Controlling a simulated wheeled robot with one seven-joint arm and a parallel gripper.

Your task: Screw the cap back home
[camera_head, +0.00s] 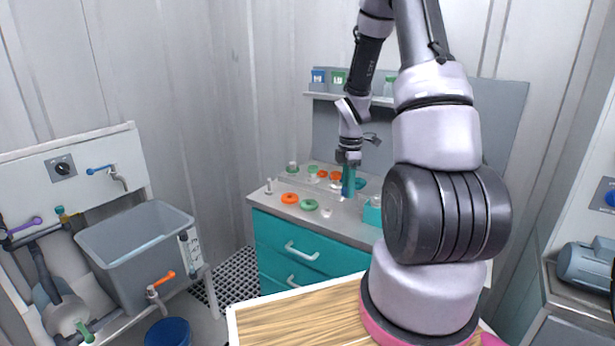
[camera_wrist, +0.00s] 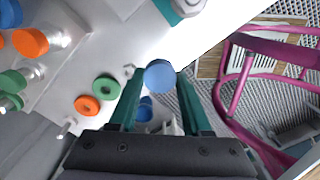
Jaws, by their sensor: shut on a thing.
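My gripper (camera_head: 348,194) is over the bench top, fingers pointing down. In the wrist view its two teal fingers (camera_wrist: 159,82) are shut on a round blue cap (camera_wrist: 160,74), one fingertip on each side. The cap's face is towards the camera, so what is under it is hidden. In the head view the fingers hide the cap. Clear vessels with orange (camera_wrist: 30,42) and green (camera_wrist: 12,82) caps stand at the left of the wrist view. I cannot tell whether the held cap touches a vessel.
An orange ring (camera_head: 290,198) and a green ring (camera_head: 309,204) lie on the bench near its front edge. A small post (camera_head: 269,187) stands at the left corner. A teal box (camera_head: 372,213) is right of my gripper. A shelf with jars (camera_head: 338,77) is behind.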

